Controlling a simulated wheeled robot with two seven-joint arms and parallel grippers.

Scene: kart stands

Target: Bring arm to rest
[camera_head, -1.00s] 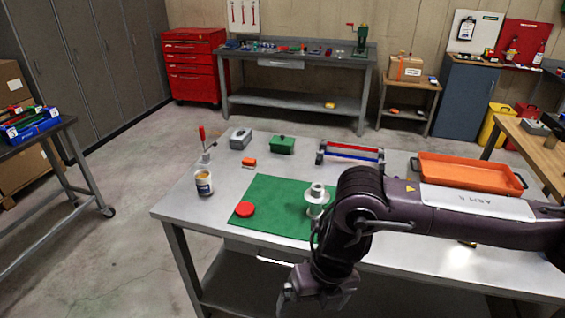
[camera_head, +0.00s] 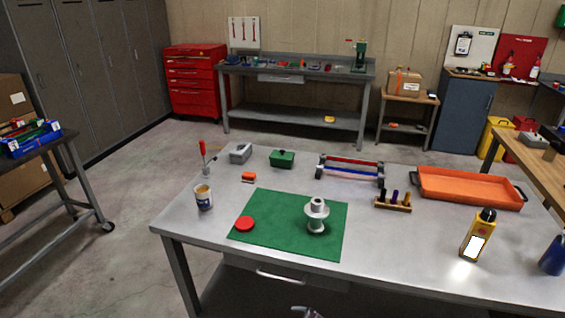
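A small dark piece of my own arm (camera_head: 306,312) shows at the bottom edge; too little shows to tell which part it is. Neither gripper can be made out. The grey metal table (camera_head: 400,245) has nothing of mine above its top. On it lies a green mat (camera_head: 272,228) with a red round lid (camera_head: 244,224) at its left and a pale flanged metal part (camera_head: 317,215) standing upright at its right.

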